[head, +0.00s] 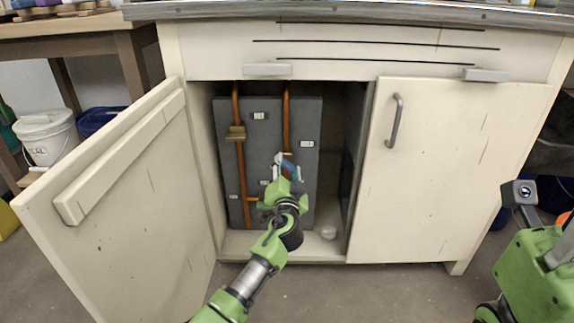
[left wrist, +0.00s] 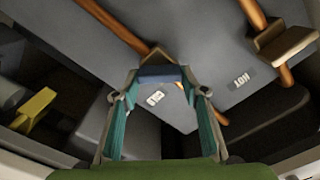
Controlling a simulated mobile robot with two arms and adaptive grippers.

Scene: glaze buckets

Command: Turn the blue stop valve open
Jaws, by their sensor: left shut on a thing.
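The blue stop valve handle (head: 291,170) is on the right-hand copper pipe (head: 286,112) inside the open cabinet. My left gripper (head: 284,165) reaches into the cabinet and is shut on it. In the left wrist view, the blue handle (left wrist: 160,75) sits between the two fingertips of the left gripper (left wrist: 160,84), in front of the pipe. The valve body is mostly hidden, and I cannot tell the handle's exact angle to the pipe.
A grey back panel (head: 264,150) carries small labels and a left copper pipe (head: 239,165) with a brass-coloured handle (head: 235,133). The left door (head: 115,200) stands open; the right door (head: 445,175) is shut. A small white object (head: 328,232) lies on the cabinet floor.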

